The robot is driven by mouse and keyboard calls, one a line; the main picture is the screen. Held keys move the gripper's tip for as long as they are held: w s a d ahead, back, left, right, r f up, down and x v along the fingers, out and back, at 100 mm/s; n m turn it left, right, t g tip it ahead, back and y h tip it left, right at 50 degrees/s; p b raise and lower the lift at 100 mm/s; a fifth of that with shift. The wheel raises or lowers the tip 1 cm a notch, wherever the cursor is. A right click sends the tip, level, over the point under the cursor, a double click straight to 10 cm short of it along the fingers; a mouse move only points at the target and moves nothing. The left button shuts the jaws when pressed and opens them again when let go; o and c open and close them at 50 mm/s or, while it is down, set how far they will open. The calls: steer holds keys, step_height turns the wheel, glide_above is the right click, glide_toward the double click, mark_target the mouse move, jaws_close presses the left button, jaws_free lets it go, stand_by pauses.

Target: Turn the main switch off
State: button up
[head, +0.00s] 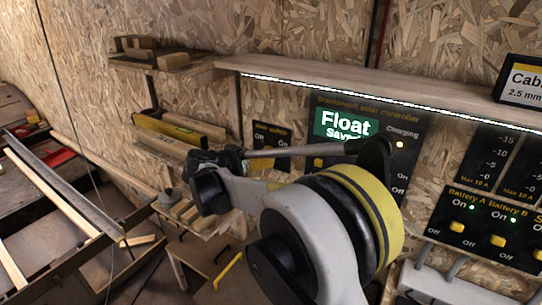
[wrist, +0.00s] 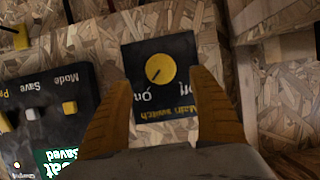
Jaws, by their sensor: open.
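The main switch is a round yellow knob (wrist: 160,68) on a dark panel, upside down in the wrist view. Its dark pointer mark slants to the lower left, toward the word On. The labels On, Off and Main switch lie below it in that picture. My gripper (wrist: 159,80) is open and empty. Its two yellow fingers stand on either side of the panel, with the knob between them in the picture; I see no contact. In the head view the switch panel (head: 271,134) shows its labels, but my arm hides part of it.
The solar controller (head: 345,127) with a green Float screen sits right of the switch panel. Battery switches (head: 497,240) are farther right. A lit wooden shelf (head: 400,95) juts out above. A spirit level (head: 183,133) and wooden ledges lie to the left.

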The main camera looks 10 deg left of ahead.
mark_target(266, 155)
steer(key=b+x, duration=0.1)
steer(key=x, duration=0.6)
steer(key=shift+w+f+b, duration=0.1)
steer(key=shift+w+b, duration=0.1)
steer(key=shift+b, duration=0.15)
steer(key=c, duration=1.2)
